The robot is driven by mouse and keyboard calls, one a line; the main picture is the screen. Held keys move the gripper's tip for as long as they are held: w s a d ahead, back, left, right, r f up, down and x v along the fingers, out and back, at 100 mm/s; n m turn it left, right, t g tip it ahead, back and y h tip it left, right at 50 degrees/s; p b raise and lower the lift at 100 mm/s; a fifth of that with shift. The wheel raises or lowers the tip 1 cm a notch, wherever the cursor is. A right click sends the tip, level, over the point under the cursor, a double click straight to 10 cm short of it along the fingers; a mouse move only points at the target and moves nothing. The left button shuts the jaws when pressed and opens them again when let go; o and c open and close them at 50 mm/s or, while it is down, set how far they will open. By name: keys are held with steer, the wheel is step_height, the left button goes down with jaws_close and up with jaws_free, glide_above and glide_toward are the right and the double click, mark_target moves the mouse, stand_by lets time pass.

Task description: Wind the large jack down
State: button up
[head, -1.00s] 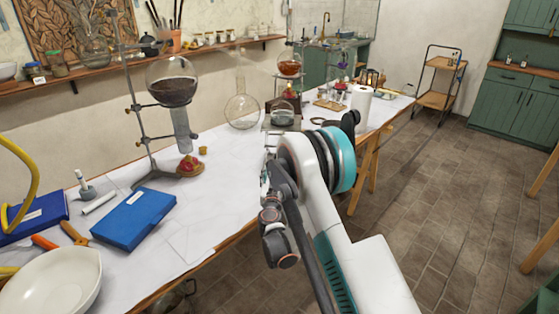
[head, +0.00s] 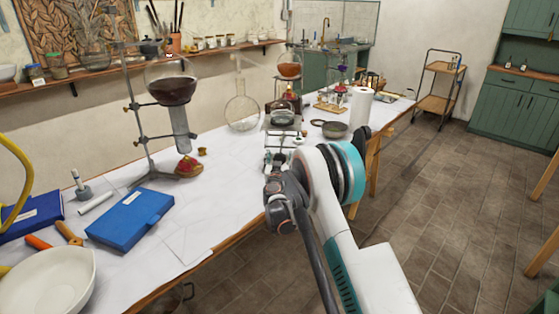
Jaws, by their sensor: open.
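The large jack (head: 282,131) stands on the white-covered bench, beyond my arm. Its flat grey top plate carries a clear glass vessel (head: 282,117). Its lower part is partly hidden behind my gripper, so I cannot make out its winding knob. My gripper (head: 277,163) is in front of the jack, low over the bench near its front edge. It is open and shows small and partly hidden by my own wrist. I cannot tell whether it touches the jack.
A stand holds a dark-filled flask (head: 172,88) left of the jack. A round clear flask (head: 242,111) stands behind. A grey bowl (head: 335,130) and a white roll (head: 360,107) lie to the right. A blue box (head: 130,218) is at front left. The floor at right is clear.

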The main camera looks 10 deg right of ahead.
steer(key=shift+c, duration=0.6)
steer(key=c, duration=1)
steer(key=shift+o, duration=0.2)
